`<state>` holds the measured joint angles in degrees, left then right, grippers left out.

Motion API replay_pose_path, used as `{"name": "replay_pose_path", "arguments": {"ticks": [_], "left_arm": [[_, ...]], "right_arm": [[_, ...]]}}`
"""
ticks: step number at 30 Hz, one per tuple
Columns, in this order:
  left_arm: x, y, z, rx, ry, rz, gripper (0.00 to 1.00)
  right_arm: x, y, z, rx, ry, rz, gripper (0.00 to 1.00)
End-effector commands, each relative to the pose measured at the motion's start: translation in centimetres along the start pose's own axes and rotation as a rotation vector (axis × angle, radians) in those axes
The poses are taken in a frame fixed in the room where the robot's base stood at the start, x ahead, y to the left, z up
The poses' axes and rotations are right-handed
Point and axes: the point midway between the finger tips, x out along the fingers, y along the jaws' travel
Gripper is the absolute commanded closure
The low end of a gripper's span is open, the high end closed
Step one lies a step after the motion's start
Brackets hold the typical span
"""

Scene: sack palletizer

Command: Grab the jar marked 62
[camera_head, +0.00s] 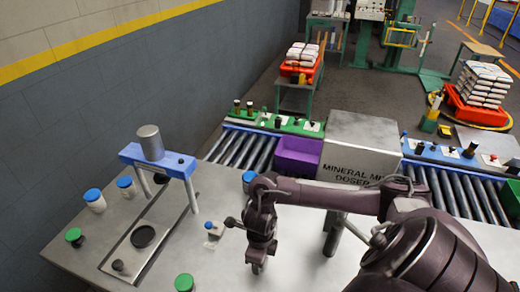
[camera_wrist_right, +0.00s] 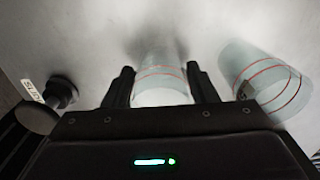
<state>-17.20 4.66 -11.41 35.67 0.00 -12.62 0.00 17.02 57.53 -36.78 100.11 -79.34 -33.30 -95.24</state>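My right gripper (camera_wrist_right: 161,76) has its fingers apart, one on each side of a pale translucent jar (camera_wrist_right: 160,88) with thin red lines. I see no clear grip on it. A second such jar (camera_wrist_right: 268,82) stands to its right. Blue-lidded jars (camera_head: 95,200) (camera_head: 126,187) and a green-lidded jar (camera_head: 75,237) stand at the left; another green lid (camera_head: 184,283) shows at the front. No number 62 is legible. My left gripper is out of view.
A blue-topped metal stand (camera_head: 160,160) rises at the table's left. A small blue-capped bottle (camera_head: 211,229) stands close left of my right arm. A black knob (camera_wrist_right: 60,92) with a label shows in the wrist view. The roller conveyor (camera_head: 245,147) and doser box (camera_head: 362,145) lie behind.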

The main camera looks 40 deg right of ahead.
Motion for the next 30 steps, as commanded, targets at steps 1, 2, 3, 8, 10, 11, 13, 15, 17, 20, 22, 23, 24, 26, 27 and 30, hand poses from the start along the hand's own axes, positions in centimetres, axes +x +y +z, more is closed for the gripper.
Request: {"name": "replay_pose_path", "arguments": {"ticks": [1,2,3,8,10,11,13,15,17,20,22,23,24,26,27,30], "left_arm": [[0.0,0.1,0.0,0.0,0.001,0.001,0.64],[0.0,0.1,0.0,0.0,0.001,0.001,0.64],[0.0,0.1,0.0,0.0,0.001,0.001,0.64],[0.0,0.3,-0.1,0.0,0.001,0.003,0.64],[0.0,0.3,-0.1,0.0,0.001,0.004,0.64],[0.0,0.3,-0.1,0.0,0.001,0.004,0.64],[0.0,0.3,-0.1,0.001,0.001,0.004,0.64],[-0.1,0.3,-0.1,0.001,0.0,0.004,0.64],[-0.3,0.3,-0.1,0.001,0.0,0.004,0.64],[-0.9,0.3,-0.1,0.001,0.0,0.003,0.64],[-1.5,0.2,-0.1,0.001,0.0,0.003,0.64],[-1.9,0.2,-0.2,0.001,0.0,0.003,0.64],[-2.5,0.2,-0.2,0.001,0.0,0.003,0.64],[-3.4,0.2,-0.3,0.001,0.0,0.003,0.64],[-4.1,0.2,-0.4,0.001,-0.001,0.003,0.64],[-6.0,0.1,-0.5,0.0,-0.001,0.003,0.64]], "right_arm": [[0.0,0.0,0.0,0.0,0.0,0.0,0.55],[0.0,0.0,0.0,0.0,0.0,0.0,0.58],[0.0,0.0,0.0,0.0,0.0,0.0,0.64],[0.0,0.0,0.0,0.0,0.0,0.0,0.82],[0.0,0.0,0.0,0.0,0.0,-0.001,0.82],[0.0,0.0,0.0,0.0,0.0,0.0,0.82],[0.0,0.0,0.0,0.0,0.0,0.0,0.82],[-0.1,0.0,0.0,0.0,0.0,-0.001,0.82],[-0.4,-0.1,0.0,0.001,0.0,-0.001,0.82],[-1.2,-0.2,0.0,0.002,-0.001,-0.001,0.82],[-2.0,-0.3,0.0,0.004,-0.001,-0.002,0.82],[-2.5,-0.3,0.1,0.005,-0.001,-0.002,0.82],[-3.3,-0.4,0.1,0.007,-0.002,-0.002,0.82],[-4.5,-0.6,0.1,0.01,-0.002,-0.002,0.82],[-5.4,-0.7,0.1,0.013,-0.001,-0.002,0.82],[-8.0,-1.1,0.0,0.019,-0.001,-0.003,0.82]]}}
